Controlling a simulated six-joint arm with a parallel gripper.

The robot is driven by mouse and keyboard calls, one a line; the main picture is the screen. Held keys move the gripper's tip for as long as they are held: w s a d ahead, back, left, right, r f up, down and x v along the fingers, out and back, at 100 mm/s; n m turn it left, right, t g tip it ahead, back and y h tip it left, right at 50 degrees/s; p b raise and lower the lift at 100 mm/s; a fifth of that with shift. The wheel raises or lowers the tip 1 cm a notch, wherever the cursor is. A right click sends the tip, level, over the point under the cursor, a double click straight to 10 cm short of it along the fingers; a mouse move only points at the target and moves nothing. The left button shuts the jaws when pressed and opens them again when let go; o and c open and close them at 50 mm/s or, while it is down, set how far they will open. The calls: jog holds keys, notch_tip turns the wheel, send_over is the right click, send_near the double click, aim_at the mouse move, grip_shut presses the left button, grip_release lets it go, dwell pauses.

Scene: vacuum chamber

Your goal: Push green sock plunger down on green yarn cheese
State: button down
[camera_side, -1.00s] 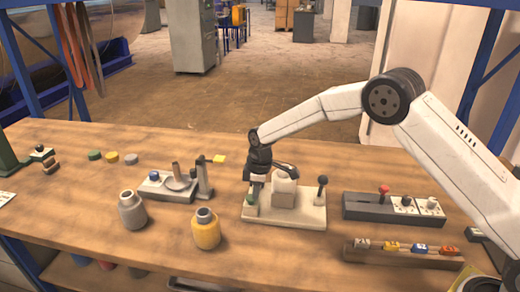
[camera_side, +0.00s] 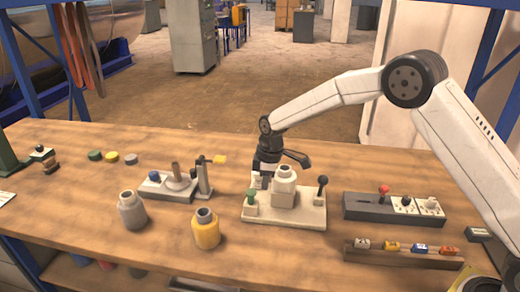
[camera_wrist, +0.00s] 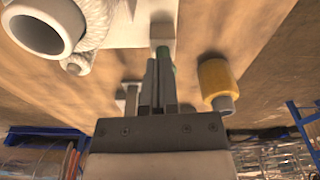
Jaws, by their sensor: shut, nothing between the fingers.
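The green-topped plunger (camera_side: 251,196) stands at the left end of a cream base plate (camera_side: 305,215). Its green part (camera_wrist: 163,53) also shows in the wrist view, just beyond my fingertips and partly hidden by them. A pale, off-white hollow cylinder (camera_side: 284,184) stands upright on a block in the middle of that plate; I see no green on it. Its open end (camera_wrist: 38,28) fills the upper left of the wrist view. My gripper (camera_side: 261,184) is shut and empty, pointing down, above and slightly right of the plunger, beside the cylinder. I cannot tell whether it touches either.
A black-knobbed lever (camera_side: 322,187) rises at the plate's right end. A yellow jar (camera_side: 206,229) and a grey jar (camera_side: 132,210) stand front left. A grey fixture (camera_side: 170,187) is left; a red-knobbed control box (camera_side: 385,207) is right. Bare table lies in front of the plate.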

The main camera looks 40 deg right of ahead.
jog(key=shift+s+d+r, duration=0.1)
jog(key=shift+r, duration=1.15)
jog(key=shift+s+d+r, duration=0.1)
jog(key=shift+r, duration=1.15)
jog(key=s+d+m, duration=0.2)
jog(key=s+m, duration=0.1)
jog(key=s, duration=0.5)
jog(key=s+d+m+t, duration=0.1)
jog(key=s+m, duration=0.3)
jog(key=s, duration=0.5)
jog(key=s+d+f+m+h, duration=0.1)
jog(key=s+d+m, duration=0.2)
jog(key=s, duration=0.6)
jog(key=shift+s+d+t, duration=0.25)
jog(key=shift+d+t, duration=0.05)
jog(key=shift+t, duration=0.1)
